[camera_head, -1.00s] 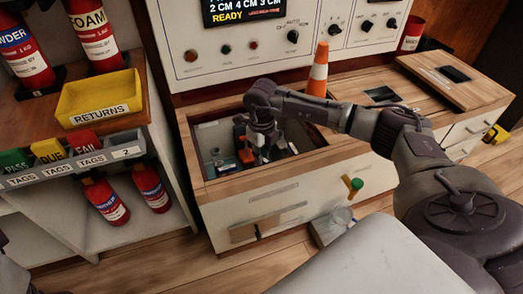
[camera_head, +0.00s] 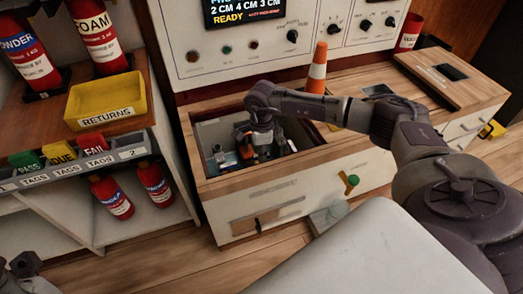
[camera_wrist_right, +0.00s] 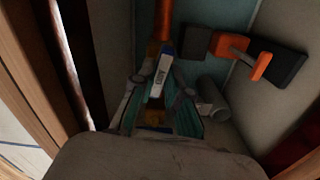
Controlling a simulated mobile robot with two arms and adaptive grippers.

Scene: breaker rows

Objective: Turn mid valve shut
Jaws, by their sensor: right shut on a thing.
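My right gripper (camera_head: 252,152) reaches down into the open bay (camera_head: 208,170) in the wooden bench. In the right wrist view its fingers (camera_wrist_right: 160,92) are closed around a narrow orange piece with a white and blue part (camera_wrist_right: 157,78); the arm hides much of it in the head view. An orange lever (camera_wrist_right: 258,65) between black blocks lies to the right in the wrist view, apart from the fingers. I cannot tell which part is the mid valve. My left gripper (camera_head: 25,264) shows only partly at the lower left edge, its opening unclear.
The bay's wooden rims and walls surround the gripper closely. An orange and white cone (camera_head: 317,70) stands behind the arm. A green and yellow fitting (camera_head: 350,182) sticks out of the bench front. A shelf with a yellow returns tray (camera_head: 108,98) and red extinguishers stands left.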

